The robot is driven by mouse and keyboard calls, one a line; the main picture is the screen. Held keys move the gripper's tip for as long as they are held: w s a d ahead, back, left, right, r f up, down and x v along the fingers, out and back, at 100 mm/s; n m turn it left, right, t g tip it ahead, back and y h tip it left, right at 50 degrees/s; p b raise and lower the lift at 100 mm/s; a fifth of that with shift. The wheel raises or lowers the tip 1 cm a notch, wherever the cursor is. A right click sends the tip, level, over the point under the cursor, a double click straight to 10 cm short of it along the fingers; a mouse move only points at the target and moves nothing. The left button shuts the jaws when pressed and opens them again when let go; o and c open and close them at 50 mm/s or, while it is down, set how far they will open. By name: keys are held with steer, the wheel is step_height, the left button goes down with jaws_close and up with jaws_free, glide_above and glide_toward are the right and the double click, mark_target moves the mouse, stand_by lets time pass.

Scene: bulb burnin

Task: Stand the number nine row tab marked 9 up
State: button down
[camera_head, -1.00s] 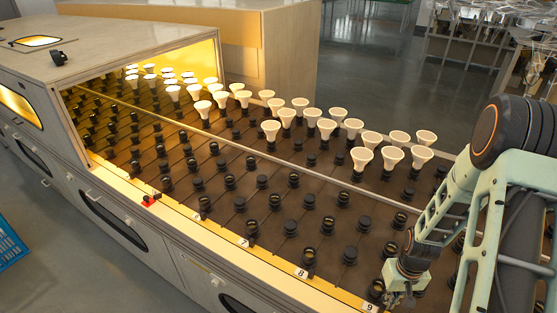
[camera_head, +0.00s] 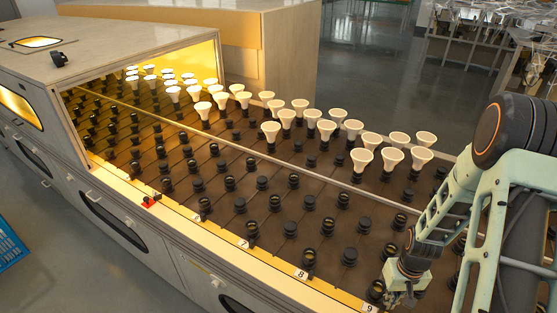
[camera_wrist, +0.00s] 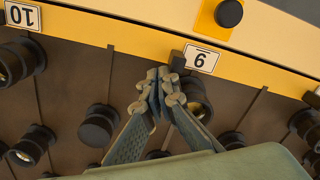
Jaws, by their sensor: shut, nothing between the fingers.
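The row tab marked 9 (camera_wrist: 201,59) is a small white plate with a black border on the yellow edge strip (camera_wrist: 110,31). It appears to lie flat along the strip, with a small dark block (camera_wrist: 178,61) at its left end. It also shows at the bottom edge of the head view (camera_head: 370,307). My gripper (camera_wrist: 160,78) is shut and empty. Its fingertips are just below and left of the tab in the wrist view, close to the dark block; contact cannot be told. In the head view my gripper (camera_head: 398,298) is just right of the tab.
A dark socket (camera_wrist: 194,100) stands right beside my fingers, and another (camera_wrist: 98,125) is to the left. A black knob (camera_wrist: 229,13) is above the strip. White bulbs (camera_head: 392,157) stand in sockets farther back.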

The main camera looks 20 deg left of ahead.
steer(key=shift+s+a, duration=0.1)
steer(key=shift+s, duration=0.2)
stand_by(0.4)
steer(key=shift+s+a+r, duration=0.15)
steer(key=shift+s+r, duration=0.35)
steer(key=shift+r, duration=0.1)
stand_by(1.5)
steer(key=shift+s+a+r, duration=0.2)
steer(key=shift+s+r, duration=0.2)
steer(key=shift+s, duration=0.3)
stand_by(1.8)
steer(key=shift+w+d+r+p, duration=0.1)
steer(key=shift+w+r+p, duration=0.25)
steer(key=shift+r, duration=0.15)
steer(key=shift+w+d+r+p, duration=0.1)
steer(key=shift+w+r+p, duration=0.2)
steer(key=shift+r, duration=0.2)
step_height(320, 180, up, 6)
steer(key=p, duration=0.4)
